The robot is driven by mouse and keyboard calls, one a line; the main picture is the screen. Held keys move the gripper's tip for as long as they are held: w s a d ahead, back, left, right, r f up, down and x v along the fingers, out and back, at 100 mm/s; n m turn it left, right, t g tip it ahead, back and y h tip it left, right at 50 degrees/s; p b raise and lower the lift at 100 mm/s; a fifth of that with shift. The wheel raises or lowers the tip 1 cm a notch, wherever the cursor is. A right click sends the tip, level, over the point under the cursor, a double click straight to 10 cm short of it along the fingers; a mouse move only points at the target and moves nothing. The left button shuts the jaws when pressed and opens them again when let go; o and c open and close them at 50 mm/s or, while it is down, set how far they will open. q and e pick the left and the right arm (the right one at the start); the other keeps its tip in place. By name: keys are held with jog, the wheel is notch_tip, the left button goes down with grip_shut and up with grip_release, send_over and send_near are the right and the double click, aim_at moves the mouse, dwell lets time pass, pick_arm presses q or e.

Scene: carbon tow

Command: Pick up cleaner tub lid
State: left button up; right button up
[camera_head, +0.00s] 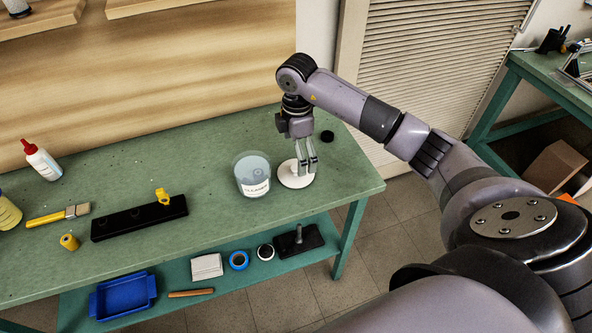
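The cleaner tub (252,176) is a round, clear-walled tub with a white label and pale blue contents, standing open on the green bench. The white round lid (291,182) lies flat on the bench just right of the tub. My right gripper (307,170) points down over the lid, its fingertips at or just above the lid's right part. The fingers look close together with a narrow gap. Whether they touch or grip anything is unclear, as they cover part of the lid. My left gripper is not in view.
A small black cap (327,136) lies right of the gripper. A black block (138,219) with a yellow piece, a brush (58,215) and a red-capped bottle (41,161) are at left. The lower shelf holds a blue tray (122,297) and a tape roll (238,260).

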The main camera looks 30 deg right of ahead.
aim_at(295, 168)
jog(key=shift+f, duration=0.75)
jog(key=f, duration=0.1)
jog(key=f+p, duration=0.1)
jog(key=f, duration=0.2)
jog(key=shift+w+a+f+p, duration=0.1)
jog(key=shift+w+a+p, duration=0.05)
jog(key=shift+w+p, duration=0.15)
jog(key=shift+f, duration=0.5)
jog(key=shift+c, duration=0.5)
jog(key=c, duration=0.8)
jog(key=shift+s, duration=0.1)
jog(key=shift+c, duration=1.4)
jog(key=shift+s, duration=0.1)
jog(key=shift+c, duration=0.5)
